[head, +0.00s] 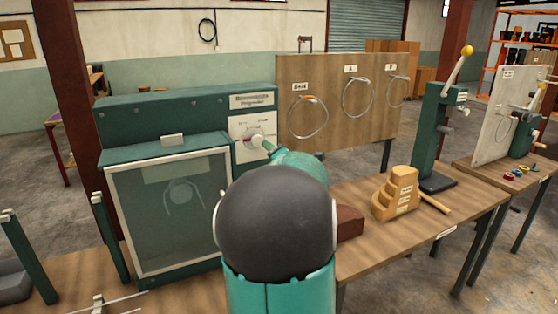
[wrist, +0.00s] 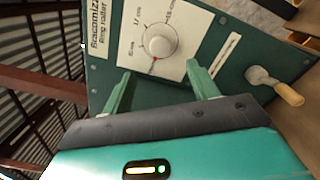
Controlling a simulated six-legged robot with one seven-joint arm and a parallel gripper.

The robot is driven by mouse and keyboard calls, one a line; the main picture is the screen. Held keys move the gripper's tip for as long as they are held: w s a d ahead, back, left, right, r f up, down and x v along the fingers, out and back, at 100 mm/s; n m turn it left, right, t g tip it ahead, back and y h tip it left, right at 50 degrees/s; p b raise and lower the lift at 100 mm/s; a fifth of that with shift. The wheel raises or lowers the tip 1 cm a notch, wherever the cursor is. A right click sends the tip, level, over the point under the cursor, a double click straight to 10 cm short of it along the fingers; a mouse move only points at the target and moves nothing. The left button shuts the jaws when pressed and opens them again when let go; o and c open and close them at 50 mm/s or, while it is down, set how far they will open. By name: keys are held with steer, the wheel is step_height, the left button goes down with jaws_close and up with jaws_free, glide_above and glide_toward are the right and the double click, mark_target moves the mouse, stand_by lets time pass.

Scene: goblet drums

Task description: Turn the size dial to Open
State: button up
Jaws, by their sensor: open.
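The size dial (wrist: 159,41) is a round pale knob on a white panel (wrist: 130,35) with small printed marks around it, too small to read surely. A red mark shows at the knob's lower edge in the wrist view, and to the knob's left in the head view. The panel (head: 243,128) is on the right end of a green machine (head: 165,120). My gripper (wrist: 158,69) is open, its two green fingers short of the knob, with nothing between them. In the head view my arm hides most of the gripper.
A lever with a wooden handle (wrist: 288,93) is right of the panel. A board with hanging rings (head: 330,75) stands behind. A stepped wooden block (head: 398,195) and a green post with a yellow-knobbed lever (head: 436,130) are on the bench, right of my arm.

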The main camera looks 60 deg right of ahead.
steer(key=shift+v, duration=1.75)
steer(key=w+a+f+m+g+y, duration=0.1)
steer(key=w+a+m+g, duration=0.15)
steer(key=a+m, duration=0.65)
steer(key=w+a+f+m+g+y, duration=0.1)
steer(key=w+a+m+g+y, duration=0.2)
steer(key=a, duration=1.1)
steer(key=s+a+f+m+g+y, duration=0.1)
steer(key=s+a, duration=0.3)
steer(key=a, duration=0.5)
steer(key=s+a+f+m+g+y, duration=0.2)
steer(key=s+a+f+m, duration=0.1)
steer(key=a, duration=0.6)
steer(key=s+a+f+m+g+y, duration=0.1)
steer(key=s+a+f+m+y, duration=0.1)
steer(key=s+a, duration=0.5)
steer(key=shift+a+f, duration=0.85)
steer(key=shift+a, duration=0.3)
